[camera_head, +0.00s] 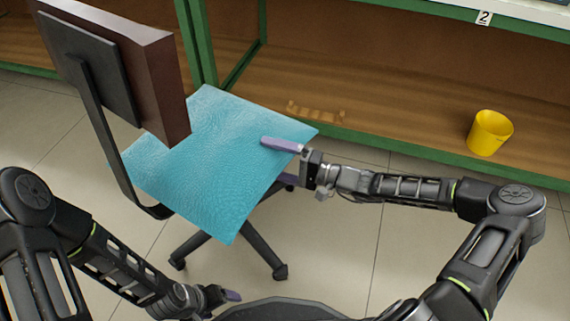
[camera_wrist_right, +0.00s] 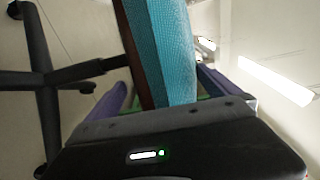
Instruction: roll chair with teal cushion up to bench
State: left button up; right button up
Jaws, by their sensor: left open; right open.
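The chair has a square teal cushion (camera_head: 215,150), a dark brown backrest (camera_head: 150,75) at its left and a black wheeled base (camera_head: 262,250). The bench (camera_head: 400,120), with green frame and wooden boards, runs behind it; the cushion's far side overlaps it in view. My right gripper (camera_head: 284,161) straddles the cushion's right edge, one purple finger above, the other below. In the right wrist view the teal edge (camera_wrist_right: 175,50) lies between the open fingers (camera_wrist_right: 162,92), with gaps on the sides. My left gripper (camera_head: 225,295) is low in front of the chair, empty and open.
A yellow cup (camera_head: 488,133) stands on the bench's lower board at right. A small wooden rack (camera_head: 316,113) sits on that board just beyond the cushion. Tiled floor (camera_head: 345,240) is clear right of the chair.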

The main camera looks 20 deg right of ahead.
jog(key=shift+w+a, duration=0.1)
jog(key=shift+a, duration=0.05)
jog(key=c, duration=2.1)
